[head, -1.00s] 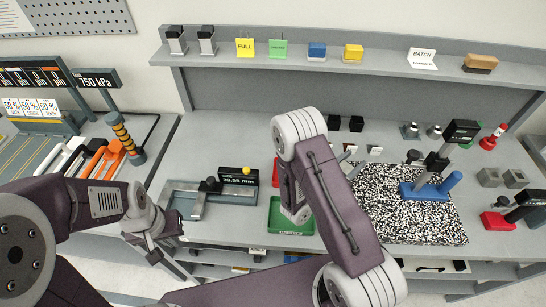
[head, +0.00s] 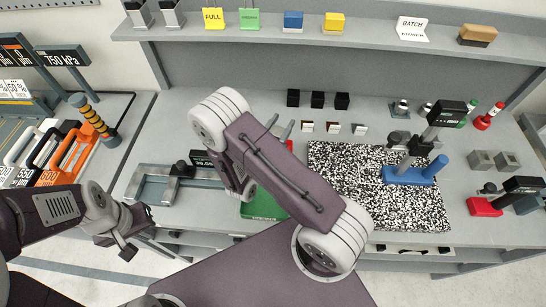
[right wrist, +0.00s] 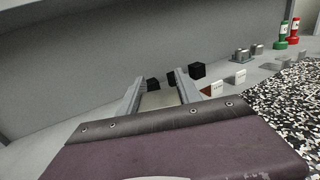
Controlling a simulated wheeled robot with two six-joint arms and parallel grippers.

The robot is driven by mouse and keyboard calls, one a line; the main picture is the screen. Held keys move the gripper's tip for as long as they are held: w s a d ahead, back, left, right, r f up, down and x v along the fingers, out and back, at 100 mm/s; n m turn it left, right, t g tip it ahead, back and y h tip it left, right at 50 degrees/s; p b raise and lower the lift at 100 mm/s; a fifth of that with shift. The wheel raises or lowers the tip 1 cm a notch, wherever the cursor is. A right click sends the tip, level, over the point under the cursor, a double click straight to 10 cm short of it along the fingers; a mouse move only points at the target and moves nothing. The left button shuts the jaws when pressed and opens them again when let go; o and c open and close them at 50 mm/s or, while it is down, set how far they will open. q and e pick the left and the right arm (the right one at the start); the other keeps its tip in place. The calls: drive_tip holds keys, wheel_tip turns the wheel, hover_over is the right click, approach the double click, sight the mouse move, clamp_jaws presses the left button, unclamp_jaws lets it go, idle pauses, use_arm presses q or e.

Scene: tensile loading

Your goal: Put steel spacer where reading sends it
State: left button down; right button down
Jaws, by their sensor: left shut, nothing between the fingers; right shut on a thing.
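My right gripper (right wrist: 160,92) is shut on a pale grey block (right wrist: 158,101), probably the steel spacer; only part of it shows between the fingers. My left gripper (head: 132,240) is shut and empty by the bench's front edge. The measuring gauge (head: 150,182) lies on the bench; its display (head: 201,158) is partly hidden by my right arm, so the reading is not fully legible. A green tray (head: 262,205) lies right of the gauge, partly covered.
Black blocks (head: 317,99) with small cards (head: 333,128) stand at the back of the bench. A speckled plate (head: 340,180) carries a blue-based gauge stand (head: 408,175). A red-based gauge (head: 485,206) stands at the right. A shelf (head: 370,38) runs above. Coloured handles (head: 68,150) stand at left.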

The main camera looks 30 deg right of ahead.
drive_tip(key=f, duration=0.1)
drive_tip(key=f+b, duration=0.2)
drive_tip(key=shift+a+f, duration=0.25)
drive_tip(key=shift+d, duration=0.1)
drive_tip(key=c, duration=0.9)
unclamp_jaws()
drive_tip(key=shift+c, duration=0.2)
drive_tip(key=shift+o, duration=1)
